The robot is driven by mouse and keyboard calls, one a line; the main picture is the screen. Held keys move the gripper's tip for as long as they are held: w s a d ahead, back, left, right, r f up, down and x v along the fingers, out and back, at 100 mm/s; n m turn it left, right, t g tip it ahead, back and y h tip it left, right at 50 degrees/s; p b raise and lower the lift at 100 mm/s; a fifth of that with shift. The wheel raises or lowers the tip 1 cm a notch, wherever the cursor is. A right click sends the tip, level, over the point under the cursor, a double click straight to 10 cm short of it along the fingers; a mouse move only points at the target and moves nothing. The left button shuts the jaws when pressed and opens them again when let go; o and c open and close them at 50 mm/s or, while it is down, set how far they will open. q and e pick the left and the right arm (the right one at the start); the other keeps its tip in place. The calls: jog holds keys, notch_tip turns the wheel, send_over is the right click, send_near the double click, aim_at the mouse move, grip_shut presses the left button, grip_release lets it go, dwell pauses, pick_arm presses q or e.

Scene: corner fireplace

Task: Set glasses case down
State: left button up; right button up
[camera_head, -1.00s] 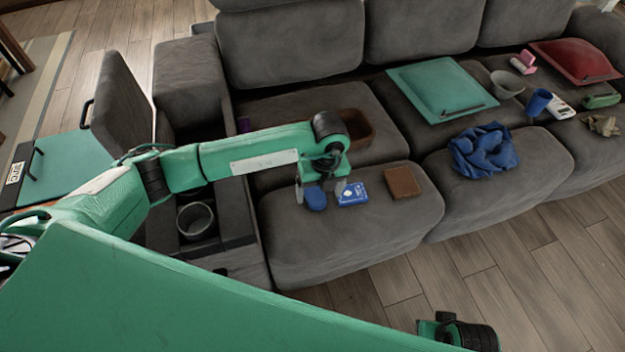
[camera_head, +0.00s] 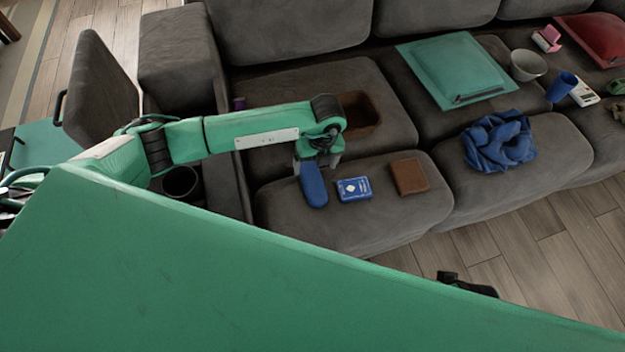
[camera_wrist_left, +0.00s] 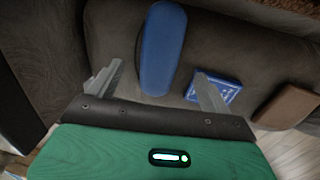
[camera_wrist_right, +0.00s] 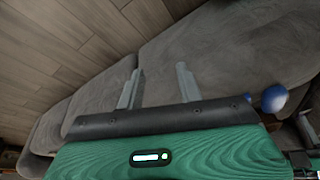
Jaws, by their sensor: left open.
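The blue glasses case (camera_head: 313,187) lies on the near left seat cushion (camera_head: 300,229) of the grey sofa. It is long and rounded, and its near part shows clear of my left gripper (camera_head: 319,162). In the left wrist view the case (camera_wrist_left: 163,42) lies beyond and between the spread fingers of my left gripper (camera_wrist_left: 159,72), with no finger visibly closed on it. My right gripper (camera_wrist_right: 158,82) is open and empty in the right wrist view, above the sofa's front edge and the wooden floor.
Right of the case lie a blue card box (camera_head: 354,189) and a brown wallet-like block (camera_head: 409,177). A brown tray (camera_head: 361,115) sits behind. A crumpled blue cloth (camera_head: 498,143) and teal cushion (camera_head: 456,72) are further right. A dark cup (camera_head: 181,182) stands left.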

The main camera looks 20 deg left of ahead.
aim_at(313, 176)
pick_arm(q)
jog(key=f, duration=0.6)
jog(key=shift+s+a+f+b, duration=0.1)
jog(key=shift+s+a+b, duration=0.1)
jog(key=shift+a+b, duration=0.1)
jog(key=shift+f, duration=0.1)
jog(key=c, duration=1.2)
pick_arm(e)
jog(key=shift+s+r, duration=0.2)
jog(key=shift+r, duration=0.45)
